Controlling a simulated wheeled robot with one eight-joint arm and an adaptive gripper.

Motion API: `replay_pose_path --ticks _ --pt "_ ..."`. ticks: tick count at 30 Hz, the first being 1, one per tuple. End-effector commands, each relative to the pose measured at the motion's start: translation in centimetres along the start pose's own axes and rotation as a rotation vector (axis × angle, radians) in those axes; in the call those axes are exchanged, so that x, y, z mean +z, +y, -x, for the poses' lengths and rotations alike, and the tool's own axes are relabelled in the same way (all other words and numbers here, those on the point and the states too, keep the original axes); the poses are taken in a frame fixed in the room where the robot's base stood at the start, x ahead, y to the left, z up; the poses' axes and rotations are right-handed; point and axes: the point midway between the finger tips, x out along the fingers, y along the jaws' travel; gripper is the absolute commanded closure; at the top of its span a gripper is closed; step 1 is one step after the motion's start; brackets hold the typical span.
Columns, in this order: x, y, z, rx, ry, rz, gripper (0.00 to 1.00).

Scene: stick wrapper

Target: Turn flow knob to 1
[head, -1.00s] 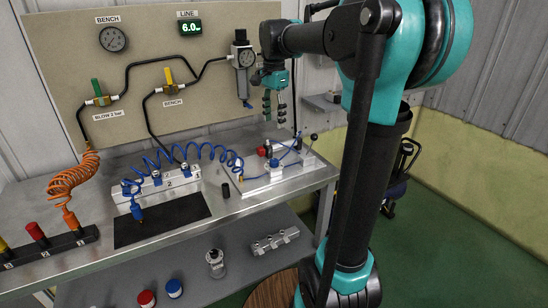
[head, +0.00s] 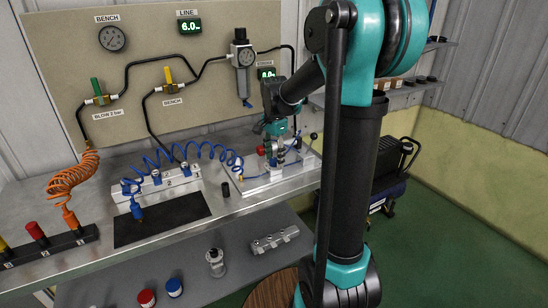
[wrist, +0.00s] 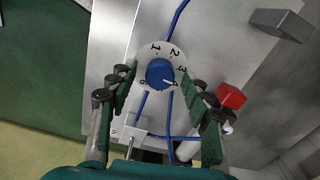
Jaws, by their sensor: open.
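The flow knob (wrist: 158,73) is blue and round, on a white dial plate (wrist: 146,56) with numbers around it. Its light pointer mark is toward the 4, at the lower right in the wrist view; the 1 is at the top. My gripper (wrist: 158,88) is open, with one finger to the left of the knob and one to the right. The fingers look apart from the knob; their height relative to it is hard to tell. In the head view my gripper (head: 279,154) is low over the metal fixture on the bench and partly hides the knob.
A red part (wrist: 231,96) sits close to the right finger, and a grey metal block (wrist: 281,23) is beyond it. Blue tubes run past the dial. In the head view, a black-knobbed lever (head: 313,136) stands right of my gripper.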

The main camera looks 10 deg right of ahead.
Motion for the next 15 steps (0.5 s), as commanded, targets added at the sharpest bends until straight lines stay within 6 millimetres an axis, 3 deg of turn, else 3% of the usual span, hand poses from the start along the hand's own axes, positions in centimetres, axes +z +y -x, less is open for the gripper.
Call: replay_pose_path --ticks 8,15 --pt "0.01 0.02 -0.13 0.000 0.000 0.000 0.51" --pt "0.01 0.01 -0.11 0.000 0.000 0.000 0.80"
